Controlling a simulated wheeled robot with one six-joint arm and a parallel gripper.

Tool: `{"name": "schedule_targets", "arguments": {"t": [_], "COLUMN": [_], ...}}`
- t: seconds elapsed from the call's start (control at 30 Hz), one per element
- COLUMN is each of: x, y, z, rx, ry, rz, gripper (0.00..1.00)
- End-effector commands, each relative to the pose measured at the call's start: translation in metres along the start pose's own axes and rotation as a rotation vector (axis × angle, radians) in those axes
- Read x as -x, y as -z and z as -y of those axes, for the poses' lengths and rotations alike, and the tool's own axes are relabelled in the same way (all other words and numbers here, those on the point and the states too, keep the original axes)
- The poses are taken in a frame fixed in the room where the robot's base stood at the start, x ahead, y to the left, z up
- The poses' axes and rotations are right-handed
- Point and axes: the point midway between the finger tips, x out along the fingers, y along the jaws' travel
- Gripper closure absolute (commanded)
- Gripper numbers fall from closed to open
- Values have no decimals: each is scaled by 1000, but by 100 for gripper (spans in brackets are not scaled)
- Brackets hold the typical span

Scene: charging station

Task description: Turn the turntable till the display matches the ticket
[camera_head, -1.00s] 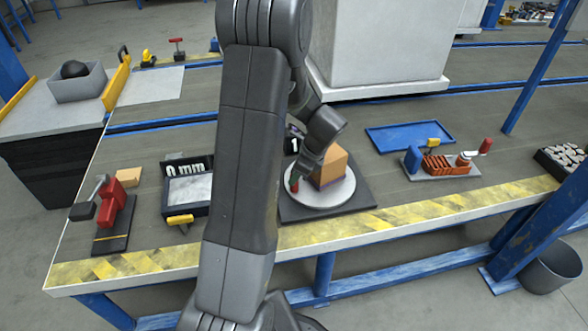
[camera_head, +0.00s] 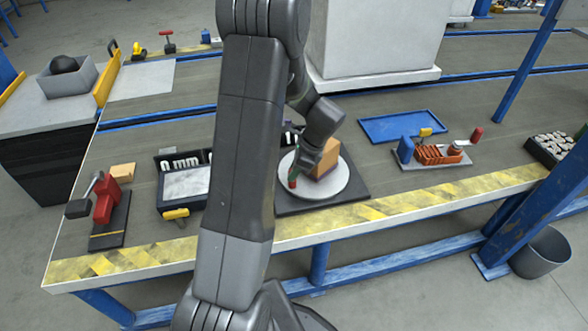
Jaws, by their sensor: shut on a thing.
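The turntable is a pale round disc (camera_head: 335,187) on a dark square base (camera_head: 358,190), right of my forearm. My gripper (camera_head: 293,180) points down at the disc's left part, left of the box. It is shut on a small red peg (camera_head: 292,184) there. A dark display (camera_head: 285,139) stands behind the turntable. My arm covers most of it, so its number cannot be read. I cannot make out a ticket.
A red lever clamp (camera_head: 106,203) stands at the far left. An empty blue tray (camera_head: 403,127) and a fixture with orange ribs (camera_head: 437,153) lie right of the turntable.

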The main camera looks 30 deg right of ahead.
Motion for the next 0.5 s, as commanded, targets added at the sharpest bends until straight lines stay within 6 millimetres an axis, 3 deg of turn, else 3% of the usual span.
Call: {"name": "schedule_targets", "arguments": {"t": [0.17,0.2,0.3,0.5], "x": [1,1,0,0], "y": [0,0,0,0], "z": [0,0,0,0], "rx": [0,0,-1,-1], "ry": [1,1,1,1], "rz": [-1,-1,-1,-1], "gripper": [100,71,55,55]}}
